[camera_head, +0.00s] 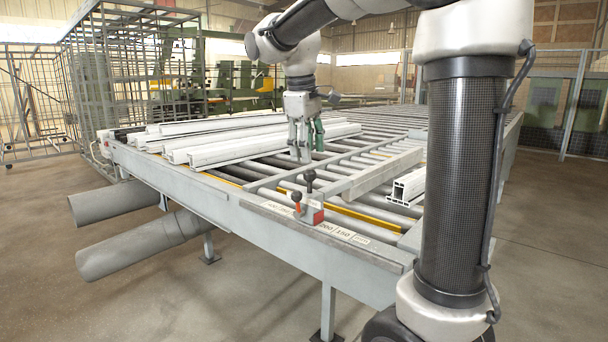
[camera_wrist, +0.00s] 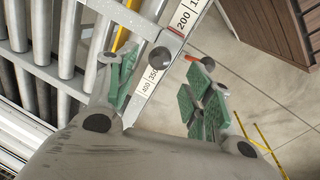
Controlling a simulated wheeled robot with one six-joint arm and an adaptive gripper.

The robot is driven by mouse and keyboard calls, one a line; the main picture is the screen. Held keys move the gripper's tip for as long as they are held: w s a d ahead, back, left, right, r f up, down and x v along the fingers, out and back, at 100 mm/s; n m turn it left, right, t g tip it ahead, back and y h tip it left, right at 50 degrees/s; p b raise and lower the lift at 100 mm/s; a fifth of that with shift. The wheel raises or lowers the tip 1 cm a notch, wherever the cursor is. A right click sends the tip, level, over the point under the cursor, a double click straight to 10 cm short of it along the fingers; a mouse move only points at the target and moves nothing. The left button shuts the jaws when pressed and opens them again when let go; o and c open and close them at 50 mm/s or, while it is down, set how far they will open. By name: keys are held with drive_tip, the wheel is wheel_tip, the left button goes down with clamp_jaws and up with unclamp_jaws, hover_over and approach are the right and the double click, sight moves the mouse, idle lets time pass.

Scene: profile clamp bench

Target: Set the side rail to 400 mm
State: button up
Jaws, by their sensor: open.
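A carriage with a red block (camera_head: 313,215) sits on the front beam of the roller table. The number scale (camera_head: 345,235) shows 200 and 150 right of the carriage. In the wrist view, the scale (camera_wrist: 146,87) shows 400, 350 and 200; the carriage hides the middle. My gripper (camera_head: 307,150) is open and empty; the black knob (camera_wrist: 160,58) appears between its green-padded fingers (camera_wrist: 163,95).
Several white profiles (camera_head: 215,137) lie across the rollers at left. A short white profile (camera_head: 407,185) lies right of the grey rail. Two grey cylinders (camera_head: 140,245) stick out below the table's left side.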

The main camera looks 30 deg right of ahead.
sight(310, 175)
drive_tip(key=f, duration=0.5)
drive_tip(key=w+d+f, duration=0.1)
drive_tip(key=f, duration=0.1)
drive_tip(key=shift+d+f, duration=0.1)
drive_tip(key=shift+f, duration=0.2)
clamp_jaws()
